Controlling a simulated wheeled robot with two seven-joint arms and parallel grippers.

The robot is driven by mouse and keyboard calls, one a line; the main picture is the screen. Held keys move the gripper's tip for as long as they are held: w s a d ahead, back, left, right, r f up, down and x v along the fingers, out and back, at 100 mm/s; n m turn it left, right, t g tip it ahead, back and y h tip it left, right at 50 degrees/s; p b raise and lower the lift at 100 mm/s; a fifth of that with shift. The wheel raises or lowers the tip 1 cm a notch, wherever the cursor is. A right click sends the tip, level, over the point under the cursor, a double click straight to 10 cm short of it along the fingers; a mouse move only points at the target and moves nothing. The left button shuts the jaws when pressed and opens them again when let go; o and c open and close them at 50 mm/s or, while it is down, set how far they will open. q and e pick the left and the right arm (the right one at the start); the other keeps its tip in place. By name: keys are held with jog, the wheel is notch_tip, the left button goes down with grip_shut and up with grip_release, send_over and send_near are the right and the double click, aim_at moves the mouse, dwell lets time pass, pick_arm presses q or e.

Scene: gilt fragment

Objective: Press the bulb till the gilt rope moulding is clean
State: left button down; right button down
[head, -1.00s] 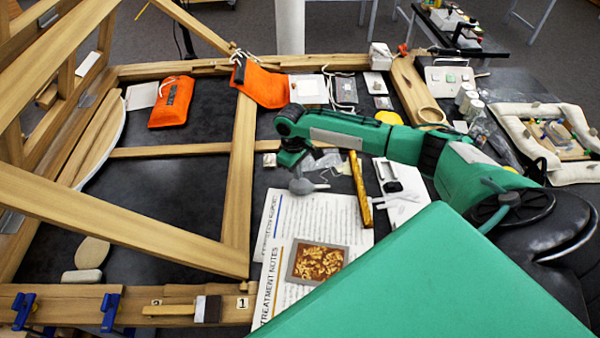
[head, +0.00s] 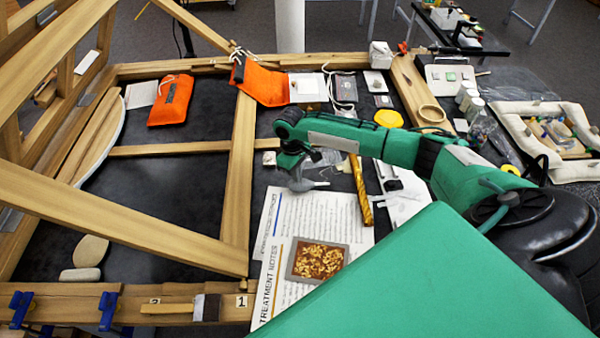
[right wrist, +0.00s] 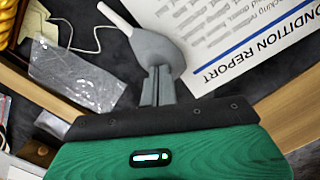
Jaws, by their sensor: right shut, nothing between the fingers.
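The grey rubber bulb (head: 302,184) with its pale nozzle lies on the dark table top, left of the gilt rope moulding (head: 360,190). In the right wrist view the bulb (right wrist: 158,48) is just ahead of my right gripper (right wrist: 157,82). The gripper's fingers are together at the bulb's near side with nothing between them; whether they touch it I cannot tell. In the head view my right gripper (head: 296,168) is over the bulb and partly hides it. The moulding is a gold twisted strip; its surface dirt is too small to judge. My left gripper is out of view.
Printed sheets (head: 285,225) with a framed gilt fragment picture (head: 318,262) lie in front of the bulb. A clear plastic bag (right wrist: 80,75) lies beside it. A wooden frame bar (head: 240,190) stands to the left. Orange pouches (head: 262,84) lie behind.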

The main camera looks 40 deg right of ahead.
jog(key=shift+w+a+r+p, duration=0.15)
jog(key=shift+w+a+r, duration=0.1)
jog(key=shift+w, duration=0.3)
jog(key=shift+w+a+r+p, duration=0.15)
jog(key=shift+w+a+r, duration=0.1)
jog(key=shift+w, duration=0.25)
jog(key=shift+w+a, duration=0.1)
jog(key=shift+w, duration=0.1)
jog(key=shift+f, duration=0.1)
notch_tip(320, 180, up, 14)
jog(key=w+b, duration=0.1)
jog(key=b, duration=0.2)
jog(key=shift+w+a+b, duration=0.15)
jog(key=shift+a+b, duration=0.1)
jog(key=shift+b, duration=0.1)
jog(key=shift+f, duration=0.15)
